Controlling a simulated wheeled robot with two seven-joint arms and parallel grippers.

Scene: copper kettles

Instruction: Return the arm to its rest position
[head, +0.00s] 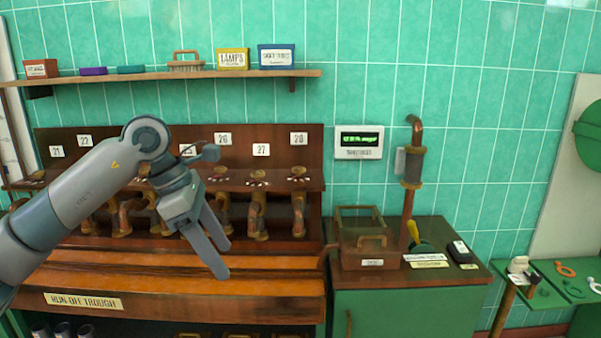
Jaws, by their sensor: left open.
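My left arm comes in from the left edge, bends at a grey joint and points its gripper (213,245) down and to the right. The gripper is open, with a gap between its two grey fingers, and nothing shows between them. It is in front of the wooden rack with copper pipes and numbered tags, above the lower ledge labelled "RUN OFF TROUGH" (84,301). I cannot tell whether it is clear of the ledge by much. My right gripper is not in the view.
A green cabinet (400,312) stands to the right, with a copper box (363,245) and a black device (460,251) on its top. A wall shelf (160,76) holds several small boxes and a brush. A green bench (568,279) with tools is at the far right.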

